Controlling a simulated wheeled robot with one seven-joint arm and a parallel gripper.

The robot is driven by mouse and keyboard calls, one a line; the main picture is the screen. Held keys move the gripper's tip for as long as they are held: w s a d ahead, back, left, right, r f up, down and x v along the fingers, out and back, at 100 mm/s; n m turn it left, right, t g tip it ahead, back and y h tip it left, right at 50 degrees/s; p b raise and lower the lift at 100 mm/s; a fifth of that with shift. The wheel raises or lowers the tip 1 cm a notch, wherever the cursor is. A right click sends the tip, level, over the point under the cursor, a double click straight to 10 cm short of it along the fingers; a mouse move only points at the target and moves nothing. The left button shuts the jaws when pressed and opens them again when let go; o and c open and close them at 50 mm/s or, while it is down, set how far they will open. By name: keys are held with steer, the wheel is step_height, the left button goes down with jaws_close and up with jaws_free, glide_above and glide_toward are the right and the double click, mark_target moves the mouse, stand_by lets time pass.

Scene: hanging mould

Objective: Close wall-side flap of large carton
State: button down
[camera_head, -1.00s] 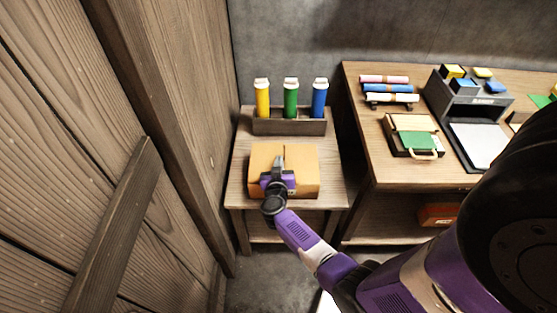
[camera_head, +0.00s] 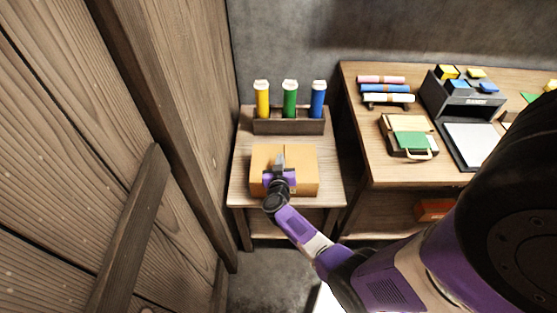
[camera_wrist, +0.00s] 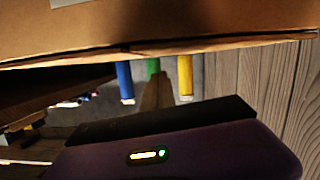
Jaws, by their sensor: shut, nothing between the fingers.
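The large carton (camera_head: 302,166) is a tan cardboard box on the small wooden table, near the wooden wall at left. It looks closed from above, with a seam across its top. My gripper (camera_head: 279,160) is shut and empty, at the carton's top near its middle; I cannot tell whether it touches. In the wrist view, the carton (camera_wrist: 160,28) fills the upper part, with a thin gap along one edge of its cardboard. My gripper's dark and purple body lies below it. My arm hides part of the carton's near side, and I cannot clearly tell the wall-side flap's state.
A wooden rack (camera_head: 290,127) behind the carton holds a yellow tube (camera_head: 262,101), a green tube (camera_head: 290,101) and a blue tube (camera_head: 318,101). The wooden wall (camera_head: 190,120) is close at left. A cluttered workbench (camera_head: 363,140) stands at right.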

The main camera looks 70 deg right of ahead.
steer(key=r+p+v, duration=0.1)
steer(key=p+v, duration=0.2)
steer(key=v, duration=0.7)
steer(key=shift+r, duration=0.35)
steer(key=shift+s, duration=0.15)
